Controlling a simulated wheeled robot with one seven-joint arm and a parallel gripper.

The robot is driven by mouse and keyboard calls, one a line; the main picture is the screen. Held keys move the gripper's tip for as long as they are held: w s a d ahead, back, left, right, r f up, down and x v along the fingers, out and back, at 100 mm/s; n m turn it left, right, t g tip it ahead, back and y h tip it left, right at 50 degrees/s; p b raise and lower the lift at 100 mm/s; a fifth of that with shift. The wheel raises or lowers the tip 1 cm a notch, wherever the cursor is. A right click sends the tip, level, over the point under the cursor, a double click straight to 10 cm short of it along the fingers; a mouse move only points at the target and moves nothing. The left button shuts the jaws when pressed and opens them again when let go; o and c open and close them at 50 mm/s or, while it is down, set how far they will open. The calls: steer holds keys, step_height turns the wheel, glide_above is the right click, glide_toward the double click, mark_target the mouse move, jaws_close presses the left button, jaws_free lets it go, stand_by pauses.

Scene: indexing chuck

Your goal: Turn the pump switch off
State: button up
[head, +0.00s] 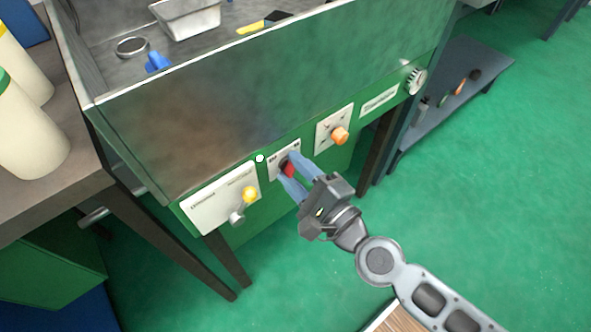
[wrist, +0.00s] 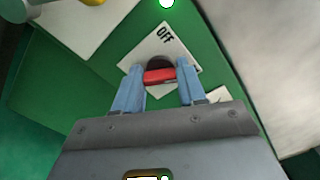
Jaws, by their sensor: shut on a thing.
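The pump switch (head: 287,169) is a red handle on a dark round base, set in a white plate on the green front panel. My gripper (head: 290,174) is at the switch, with its blue fingers on either side of the red handle. In the wrist view the red handle (wrist: 159,76) lies between the two blue fingertips, and my gripper (wrist: 160,82) is shut on it. The white plate (wrist: 150,50) shows the word OFF above the handle. The fingers hide part of the plate and its other markings.
A white plate with a yellow knob (head: 249,194) is to the left of the switch. A plate with an orange knob (head: 340,135) is to the right. A metal-sided bench top (head: 240,95) is above the panel. Green floor (head: 480,190) is open at the right.

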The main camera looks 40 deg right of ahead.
steer(key=shift+c, duration=1.4)
steer(key=shift+n, duration=0.3)
steer(key=n, duration=0.5)
steer(key=shift+n+p, duration=0.3)
steer(key=shift+p, duration=0.05)
steer(key=n+p, duration=0.1)
steer(key=n, duration=0.4)
steer(key=shift+f+n, duration=0.15)
steer(key=shift+n, duration=0.15)
steer(key=o, duration=1.1)
steer(key=shift+c, duration=0.2)
